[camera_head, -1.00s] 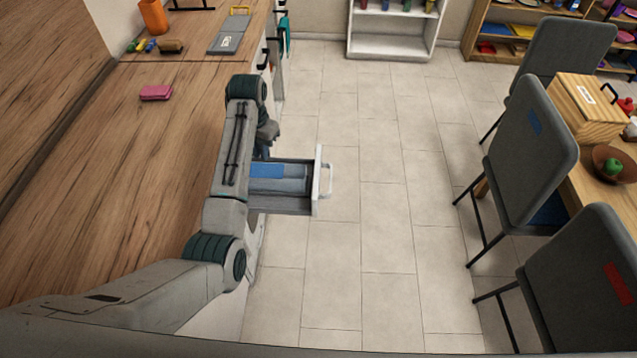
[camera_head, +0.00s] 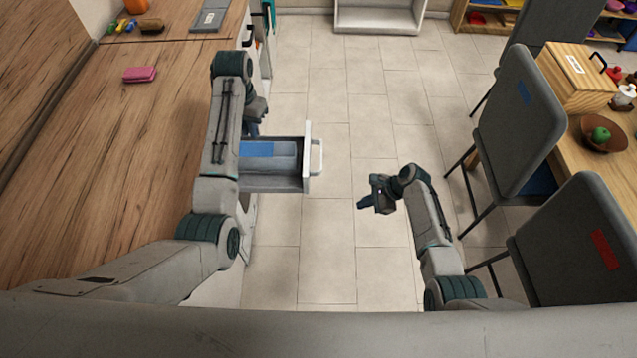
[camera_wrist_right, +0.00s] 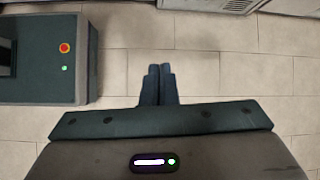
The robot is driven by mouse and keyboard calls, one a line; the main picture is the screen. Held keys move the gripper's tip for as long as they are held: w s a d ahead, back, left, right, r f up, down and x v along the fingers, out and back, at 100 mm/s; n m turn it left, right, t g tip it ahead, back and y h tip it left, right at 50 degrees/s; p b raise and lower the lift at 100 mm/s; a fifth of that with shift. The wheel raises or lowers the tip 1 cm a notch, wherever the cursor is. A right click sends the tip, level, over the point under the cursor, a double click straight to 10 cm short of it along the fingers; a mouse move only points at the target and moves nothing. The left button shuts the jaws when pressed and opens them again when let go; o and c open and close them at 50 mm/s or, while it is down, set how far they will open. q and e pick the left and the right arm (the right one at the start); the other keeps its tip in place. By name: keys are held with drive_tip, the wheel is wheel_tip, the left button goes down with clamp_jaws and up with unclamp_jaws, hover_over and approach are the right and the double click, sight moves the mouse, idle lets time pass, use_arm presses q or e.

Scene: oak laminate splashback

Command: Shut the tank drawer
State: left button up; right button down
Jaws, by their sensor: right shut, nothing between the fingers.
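The tank drawer (camera_head: 306,158) stands pulled out from the counter front, with a white front panel and a white handle (camera_head: 317,157). A grey tank with a blue patch (camera_head: 270,150) lies inside it. My left gripper (camera_head: 252,128) is by the counter edge, just behind the drawer's far side, partly hidden by its own arm; its fingers are not clear. My right gripper (camera_head: 363,203) is over the floor, to the right of and nearer than the drawer handle, apart from it. In the right wrist view its fingers (camera_wrist_right: 158,72) are together and empty.
The wooden counter (camera_head: 110,180) runs along the left, with a pink block (camera_head: 139,74) on it. Grey chairs (camera_head: 518,125) and a wooden table (camera_head: 622,165) stand at the right. The tiled floor between is clear.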

drive_tip(key=w+a+r+m+y, duration=0.1)
drive_tip(key=w+a+r+y, duration=0.3)
drive_tip(key=r, duration=0.6)
drive_tip(key=h, duration=0.2)
approach(288, 183)
drive_tip(key=shift+g, duration=0.3)
drive_tip(key=shift+s+d+f, duration=0.35)
drive_tip(key=shift+s+d, duration=0.35)
drive_tip(key=shift+s, duration=0.1)
drive_tip(key=shift+s+d+f, duration=0.3)
drive_tip(key=shift+s+d, duration=0.4)
drive_tip(key=shift+s, duration=0.1)
drive_tip(key=a, duration=0.9)
drive_tip(key=shift+a, duration=0.15)
